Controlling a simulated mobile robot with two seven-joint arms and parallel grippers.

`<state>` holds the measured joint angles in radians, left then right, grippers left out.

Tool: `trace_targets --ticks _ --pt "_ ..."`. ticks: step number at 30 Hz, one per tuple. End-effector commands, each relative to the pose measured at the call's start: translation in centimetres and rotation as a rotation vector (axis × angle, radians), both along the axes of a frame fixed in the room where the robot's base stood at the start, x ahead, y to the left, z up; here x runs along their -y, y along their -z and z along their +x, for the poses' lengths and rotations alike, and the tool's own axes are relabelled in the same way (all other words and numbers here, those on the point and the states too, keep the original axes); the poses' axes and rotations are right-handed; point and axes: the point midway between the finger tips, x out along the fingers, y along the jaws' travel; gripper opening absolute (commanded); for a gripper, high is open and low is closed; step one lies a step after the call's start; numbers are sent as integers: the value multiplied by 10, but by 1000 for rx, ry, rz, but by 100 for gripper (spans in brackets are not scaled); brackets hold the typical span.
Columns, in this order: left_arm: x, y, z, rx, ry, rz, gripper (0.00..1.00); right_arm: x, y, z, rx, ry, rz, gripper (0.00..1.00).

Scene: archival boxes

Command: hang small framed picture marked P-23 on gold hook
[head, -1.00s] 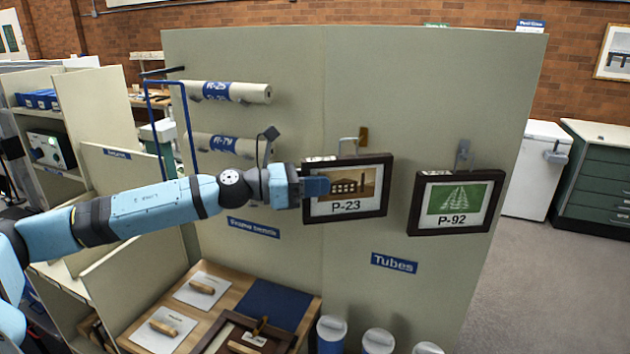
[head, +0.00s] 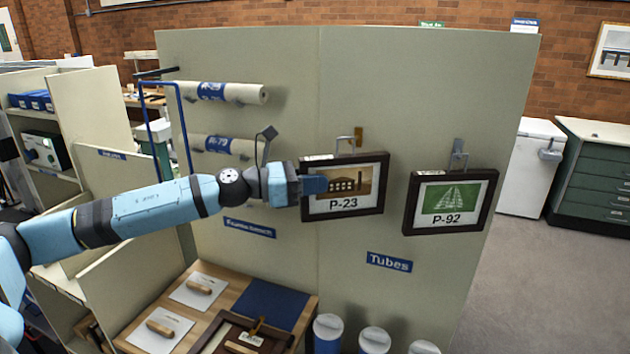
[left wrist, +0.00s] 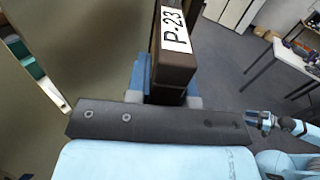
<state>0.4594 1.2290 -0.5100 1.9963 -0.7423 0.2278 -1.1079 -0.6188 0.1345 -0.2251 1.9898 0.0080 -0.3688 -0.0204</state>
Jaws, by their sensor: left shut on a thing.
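The small framed picture marked P-23 (head: 343,204) has a dark frame and a brown building image. It is upright in front of the grey panel, and its label also shows in the left wrist view (left wrist: 174,28). My left gripper (head: 314,186) is shut on its left edge; in the left wrist view the frame sits between the fingers (left wrist: 165,92). A pale wire hanger (head: 346,141) stands up from its top. The gold hook (head: 360,134) is on the panel just right of the hanger; I cannot tell whether they touch. My right gripper (left wrist: 261,120) shows small at the right.
Picture P-92 (head: 450,220) hangs from a grey hook (head: 457,152) to the right. Rolled tubes (head: 235,92) stick out at the left beside a blue bent frame (head: 150,120). A wooden table (head: 232,287) and upright tubes (head: 328,328) are below.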

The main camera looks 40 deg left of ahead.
Motion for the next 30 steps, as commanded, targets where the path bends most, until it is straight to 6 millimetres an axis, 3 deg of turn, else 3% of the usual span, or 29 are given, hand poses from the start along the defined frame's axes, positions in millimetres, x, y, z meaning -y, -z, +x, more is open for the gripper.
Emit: trace_targets --ticks 30 --pt "-3 -1 8 2 -1 -2 0 0 1 -1 -3 0 -1 55"
